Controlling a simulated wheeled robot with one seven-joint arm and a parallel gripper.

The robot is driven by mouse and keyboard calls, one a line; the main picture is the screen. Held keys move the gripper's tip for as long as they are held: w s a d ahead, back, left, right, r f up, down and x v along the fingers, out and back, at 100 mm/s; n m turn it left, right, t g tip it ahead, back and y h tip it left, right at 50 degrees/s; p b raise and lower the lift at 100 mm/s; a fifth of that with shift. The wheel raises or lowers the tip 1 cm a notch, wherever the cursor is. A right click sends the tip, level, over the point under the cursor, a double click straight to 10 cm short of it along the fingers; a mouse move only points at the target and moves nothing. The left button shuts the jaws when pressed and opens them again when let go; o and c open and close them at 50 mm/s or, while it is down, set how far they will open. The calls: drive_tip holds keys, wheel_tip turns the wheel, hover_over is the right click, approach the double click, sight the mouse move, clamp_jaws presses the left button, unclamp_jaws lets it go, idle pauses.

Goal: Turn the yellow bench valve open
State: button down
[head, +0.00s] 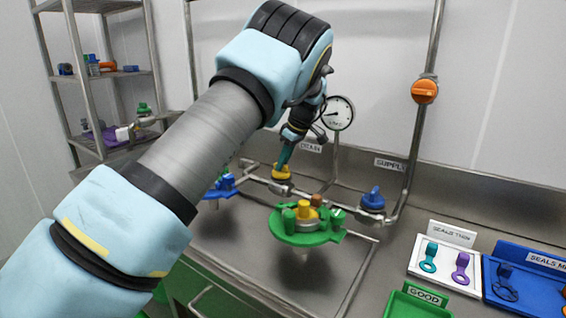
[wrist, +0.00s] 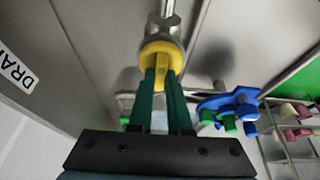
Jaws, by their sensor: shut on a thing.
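The yellow bench valve (head: 282,172) sits on the steel pipe behind the green fixture in the head view. In the wrist view the yellow valve (wrist: 162,52) is at the upper middle, with a round base and a raised bar handle. My gripper (head: 285,158) reaches down to it from above. Its two green fingers (wrist: 161,84) are closed on the valve's bar handle, one on each side. Part of the handle is hidden between the fingers.
A green fixture (head: 290,238) with a yellow part on top stands in front of the pipe. A blue valve (head: 372,198) is to the right, and an orange valve (head: 424,91) is on the upright pipe. A gauge (head: 339,113) is behind my gripper. Seal trays (head: 440,285) lie at right.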

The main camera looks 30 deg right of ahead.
drive_tip(key=c, duration=0.9)
unclamp_jaws()
drive_tip(key=shift+o, duration=0.2)
drive_tip(key=shift+r, duration=0.1)
drive_tip(key=b+v, duration=0.2)
drive_tip(key=v, duration=0.8)
drive_tip(key=shift+s+r, duration=0.2)
drive_tip(key=shift+r, duration=0.05)
